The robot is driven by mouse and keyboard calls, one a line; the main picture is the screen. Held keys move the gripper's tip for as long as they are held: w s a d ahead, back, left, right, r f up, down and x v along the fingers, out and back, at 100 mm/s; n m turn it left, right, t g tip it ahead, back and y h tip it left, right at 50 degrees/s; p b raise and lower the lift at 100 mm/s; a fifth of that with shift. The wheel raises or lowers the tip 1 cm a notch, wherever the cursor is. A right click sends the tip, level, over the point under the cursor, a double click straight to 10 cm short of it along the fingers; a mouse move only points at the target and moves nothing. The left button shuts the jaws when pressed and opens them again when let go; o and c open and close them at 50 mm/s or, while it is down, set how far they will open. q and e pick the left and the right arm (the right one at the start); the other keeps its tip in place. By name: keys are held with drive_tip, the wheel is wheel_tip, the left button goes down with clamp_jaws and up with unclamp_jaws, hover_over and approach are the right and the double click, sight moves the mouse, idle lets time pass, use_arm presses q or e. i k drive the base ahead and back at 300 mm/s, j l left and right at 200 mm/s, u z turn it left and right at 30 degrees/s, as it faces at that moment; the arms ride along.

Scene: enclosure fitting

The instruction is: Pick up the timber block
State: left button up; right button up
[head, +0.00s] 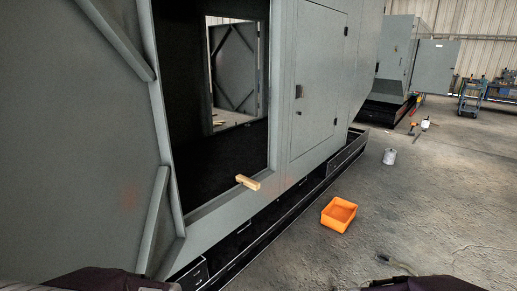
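The timber block (247,182) is a small, light-brown piece of wood. It lies on the lower sill of the open doorway in the large grey enclosure (232,208), and its near end appears to stick out past the sill edge. Nothing is touching it from my side. Neither of my grippers shows in the head view; only dark parts, probably of my arms, show at the bottom left and bottom right edges.
An orange bin (339,215) stands on the concrete floor (440,200) right of the enclosure's dark base rail (290,215). A white can (389,157) stands farther back. A closed door panel (318,80) is right of the opening. Another enclosure (398,55) stands behind.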

sight(253, 184)
drive_tip(key=i+l+u, duration=0.35)
drive_tip(key=i, duration=0.55)
drive_tip(key=i+l+u, duration=0.35)
drive_tip(key=i, duration=0.5)
drive_tip(key=i+l+u, duration=0.35)
drive_tip(key=i+l, duration=0.4)
drive_tip(key=l, duration=0.1)
